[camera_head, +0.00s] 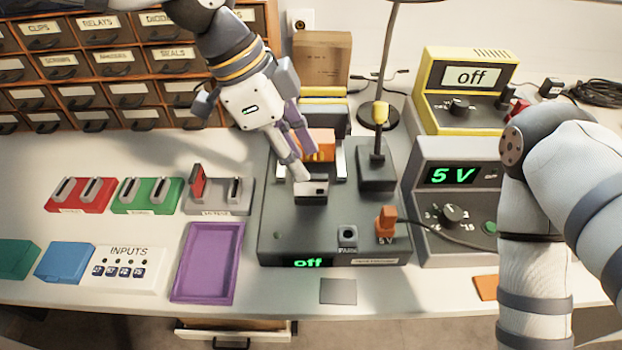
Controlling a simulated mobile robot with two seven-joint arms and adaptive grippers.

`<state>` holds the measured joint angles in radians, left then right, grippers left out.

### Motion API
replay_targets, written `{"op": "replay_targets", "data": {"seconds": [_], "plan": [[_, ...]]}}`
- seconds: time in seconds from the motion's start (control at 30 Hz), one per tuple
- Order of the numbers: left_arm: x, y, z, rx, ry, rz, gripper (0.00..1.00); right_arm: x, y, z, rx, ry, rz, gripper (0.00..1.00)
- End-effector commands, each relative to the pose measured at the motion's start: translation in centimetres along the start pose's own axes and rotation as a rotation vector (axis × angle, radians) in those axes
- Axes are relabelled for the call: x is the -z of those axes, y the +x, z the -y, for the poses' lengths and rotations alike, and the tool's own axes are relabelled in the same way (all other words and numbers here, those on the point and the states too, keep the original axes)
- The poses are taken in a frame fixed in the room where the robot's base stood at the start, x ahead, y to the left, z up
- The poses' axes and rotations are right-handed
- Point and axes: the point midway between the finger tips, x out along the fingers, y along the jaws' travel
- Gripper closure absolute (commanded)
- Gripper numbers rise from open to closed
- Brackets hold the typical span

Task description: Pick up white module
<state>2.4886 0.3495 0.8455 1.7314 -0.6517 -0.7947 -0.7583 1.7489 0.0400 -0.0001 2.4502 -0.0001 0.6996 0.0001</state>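A white module (125,268) labelled "INPUTS" lies on the bench at the lower left, beside a blue block. My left gripper (303,166) points down over the dark grey test station (283,220), well to the right of that module. Its fingertips are close to a small light-faced block with a dark slot (312,189) on the station. I cannot tell whether they touch it, or whether the fingers are shut. An orange block (320,145) sits just behind the fingers. My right arm comes down at the right; its gripper is out of view.
A purple tray (234,263) lies left of the station. Red (80,194), green (147,194) and grey (217,196) holders stand behind it. A lamp stem (390,55) and two power supplies (455,195) stand right of my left gripper. Drawers (100,65) line the back left.

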Motion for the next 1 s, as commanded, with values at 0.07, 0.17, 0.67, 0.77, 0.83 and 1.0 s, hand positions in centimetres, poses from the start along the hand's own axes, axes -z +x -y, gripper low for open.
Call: {"op": "replay_targets", "data": {"seconds": [0.07,0.17,0.67,0.77,0.83,1.0], "plan": [[0.0,1.1,-0.2,-0.003,0.000,0.001,0.68,0.1,-0.1,0.0,0.000,0.000,-0.003,1.00],[0.0,3.0,-0.5,-0.003,0.000,0.001,0.68,0.2,-0.2,0.0,0.000,0.000,-0.008,1.00],[0.0,5.4,-0.5,0.003,-0.001,0.000,0.95,0.1,-0.1,0.0,0.000,0.000,-0.005,1.00],[0.0,5.4,-0.5,0.003,-0.001,0.000,1.00,0.1,-0.1,0.0,0.000,0.000,-0.005,1.00],[0.0,5.4,-0.5,0.003,0.000,0.000,1.00,0.1,-0.1,0.0,0.000,0.000,-0.005,1.00],[0.0,5.4,-0.5,0.003,0.000,0.000,1.00,0.1,-0.1,0.0,0.000,0.000,-0.005,1.00]]}}
